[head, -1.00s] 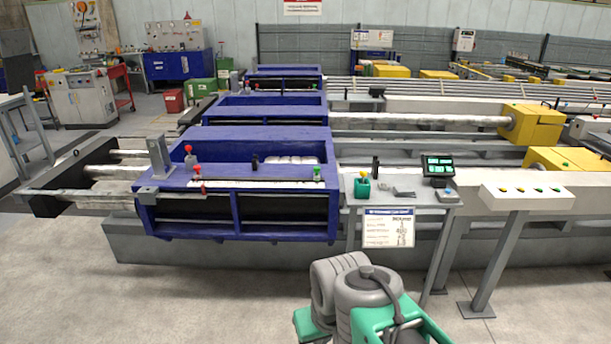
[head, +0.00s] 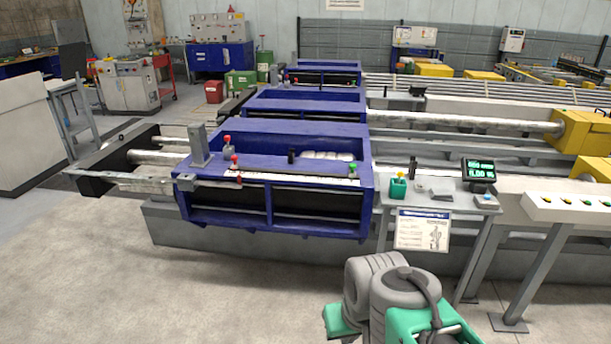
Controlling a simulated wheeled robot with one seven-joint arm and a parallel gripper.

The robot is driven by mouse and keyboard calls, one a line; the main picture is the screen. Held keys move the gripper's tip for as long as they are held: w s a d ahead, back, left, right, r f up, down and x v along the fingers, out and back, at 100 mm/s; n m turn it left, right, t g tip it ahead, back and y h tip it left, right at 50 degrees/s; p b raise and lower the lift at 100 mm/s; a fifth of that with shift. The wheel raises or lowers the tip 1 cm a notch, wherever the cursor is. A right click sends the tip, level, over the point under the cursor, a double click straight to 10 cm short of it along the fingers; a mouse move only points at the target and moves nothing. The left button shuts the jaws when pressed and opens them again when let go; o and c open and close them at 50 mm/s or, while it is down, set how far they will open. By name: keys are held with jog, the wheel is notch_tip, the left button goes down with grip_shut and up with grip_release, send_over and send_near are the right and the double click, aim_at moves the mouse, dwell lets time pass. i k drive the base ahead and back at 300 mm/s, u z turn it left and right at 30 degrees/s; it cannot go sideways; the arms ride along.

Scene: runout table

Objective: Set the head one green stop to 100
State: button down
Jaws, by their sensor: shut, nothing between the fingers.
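The nearest blue machine head (head: 300,135) stands left of centre. A green-knobbed stop (head: 352,168) sits near the right end of its front top edge. A red-knobbed stop (head: 234,161) is near the left end of the same edge, with a pale scale strip (head: 290,173) between them. The scale's figures are too small to read. My gripper is not in view; only grey and green links of my arm show at the bottom, in front of the machine and apart from it.
A small side table (head: 447,203) right of the head carries a green holder (head: 398,187) and a digital readout (head: 479,172). A notice sheet (head: 422,230) hangs below it. A white button panel (head: 572,208) is farther right. The concrete floor (head: 230,290) in front is clear.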

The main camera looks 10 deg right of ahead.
aim_at(353, 173)
jog(key=z, duration=0.35)
jog(key=i, duration=1.5)
jog(key=u, duration=0.45)
jog(key=i, duration=1.45)
jog(key=u, duration=0.8)
